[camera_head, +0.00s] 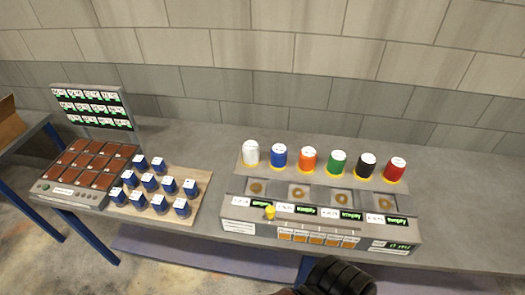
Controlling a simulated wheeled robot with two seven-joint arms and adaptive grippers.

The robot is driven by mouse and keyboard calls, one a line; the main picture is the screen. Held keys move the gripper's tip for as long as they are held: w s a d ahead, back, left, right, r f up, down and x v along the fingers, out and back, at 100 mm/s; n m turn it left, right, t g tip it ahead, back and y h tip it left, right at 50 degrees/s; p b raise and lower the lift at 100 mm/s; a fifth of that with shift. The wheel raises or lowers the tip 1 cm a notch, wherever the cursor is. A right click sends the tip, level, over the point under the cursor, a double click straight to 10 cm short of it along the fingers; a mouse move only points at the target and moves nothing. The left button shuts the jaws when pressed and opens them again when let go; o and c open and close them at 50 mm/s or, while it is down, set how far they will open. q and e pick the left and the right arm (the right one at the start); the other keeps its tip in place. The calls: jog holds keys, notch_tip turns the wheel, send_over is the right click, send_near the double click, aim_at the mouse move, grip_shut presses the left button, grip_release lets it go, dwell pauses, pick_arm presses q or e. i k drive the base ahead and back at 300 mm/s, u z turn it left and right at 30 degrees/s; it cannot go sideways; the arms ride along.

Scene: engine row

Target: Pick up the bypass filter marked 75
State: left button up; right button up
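Several small blue canisters with white tops (150,182) stand upright in rows on a light wooden board (200,177), left of centre on the grey bench. Their top marks are too small to read, so I cannot tell which is marked 75. Six larger canisters, white (250,154), blue (279,156), orange (308,160), green (337,162), black (366,166) and red (395,170), stand in a row on a grey station to the right. A dark rounded part of mine shows at the bottom edge. No gripper fingers are visible.
The grey station (233,213) has round recesses, small displays and a yellow knob (269,212). A unit with brown squares (75,167) and an upright label panel (92,107) stands left. The bench (215,150) is bare behind the wooden board; a block wall stands behind.

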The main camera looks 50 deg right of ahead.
aim_at(279, 152)
jog(key=i, duration=0.8)
jog(key=z, duration=2.25)
